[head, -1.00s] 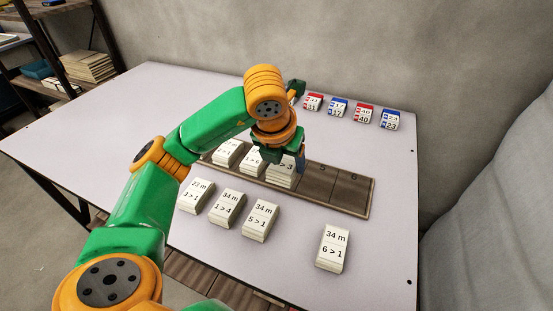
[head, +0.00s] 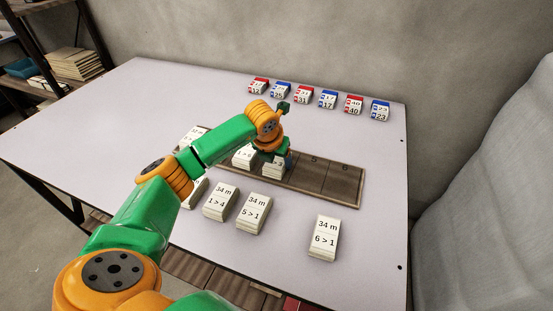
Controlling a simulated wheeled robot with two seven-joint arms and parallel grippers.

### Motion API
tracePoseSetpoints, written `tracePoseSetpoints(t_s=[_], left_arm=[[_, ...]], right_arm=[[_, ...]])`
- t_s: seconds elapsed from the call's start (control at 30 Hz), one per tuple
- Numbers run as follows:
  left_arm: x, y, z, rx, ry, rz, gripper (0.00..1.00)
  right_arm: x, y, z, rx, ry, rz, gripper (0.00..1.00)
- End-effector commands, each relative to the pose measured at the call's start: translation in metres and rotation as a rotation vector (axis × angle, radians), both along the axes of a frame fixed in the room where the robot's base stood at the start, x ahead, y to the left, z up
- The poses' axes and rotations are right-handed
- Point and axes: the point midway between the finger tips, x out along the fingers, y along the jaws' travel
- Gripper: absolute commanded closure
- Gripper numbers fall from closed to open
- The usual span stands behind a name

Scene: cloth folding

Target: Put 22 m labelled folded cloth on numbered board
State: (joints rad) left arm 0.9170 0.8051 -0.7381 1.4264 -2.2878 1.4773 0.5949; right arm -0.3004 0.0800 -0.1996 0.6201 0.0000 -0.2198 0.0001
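The brown numbered board (head: 340,182) lies on the table, with the numbers 5 and 6 showing on its bare right slots. Folded white cloths stand on its left part: one at the far left (head: 191,134), one in the middle (head: 243,158) and one labelled "> 3" (head: 273,169). My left gripper (head: 275,156) is low over the back of that last cloth. My arm hides the contact and the finger gap. A front-left cloth (head: 195,194) is mostly covered by my arm, its label unreadable. No label reads clearly as 22 m. My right gripper is out of view.
In front of the board stand cloths labelled "34 m 1 > 4" (head: 220,202), "34 m 5 > 1" (head: 253,213) and "34 m 6 > 1" (head: 324,238). Several red and blue number blocks (head: 328,99) line the table's back edge. The white table (head: 130,110) is clear at left.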

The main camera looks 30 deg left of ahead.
Motion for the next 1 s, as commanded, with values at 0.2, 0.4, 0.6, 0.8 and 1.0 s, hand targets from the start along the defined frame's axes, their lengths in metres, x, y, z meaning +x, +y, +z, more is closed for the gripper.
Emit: tracePoseSetpoints(t_s=[0.2,0.4,0.6,0.8,1.0], left_arm=[[0.0,0.0,0.0,0.0,0.001,0.0,0.02],[0.0,0.0,0.004,0.0,0.0,0.001,0.02],[-0.014,-0.004,0.044,0.001,-0.006,-0.001,0.02],[-0.035,-0.008,0.093,0.001,-0.004,-0.001,0.02],[-0.044,-0.011,0.114,-0.001,-0.001,0.0,0.02]], right_arm=[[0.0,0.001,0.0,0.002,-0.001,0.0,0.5],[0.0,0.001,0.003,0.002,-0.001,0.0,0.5],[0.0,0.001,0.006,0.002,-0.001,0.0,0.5],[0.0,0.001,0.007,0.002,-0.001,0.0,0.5],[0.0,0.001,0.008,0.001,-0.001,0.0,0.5]])
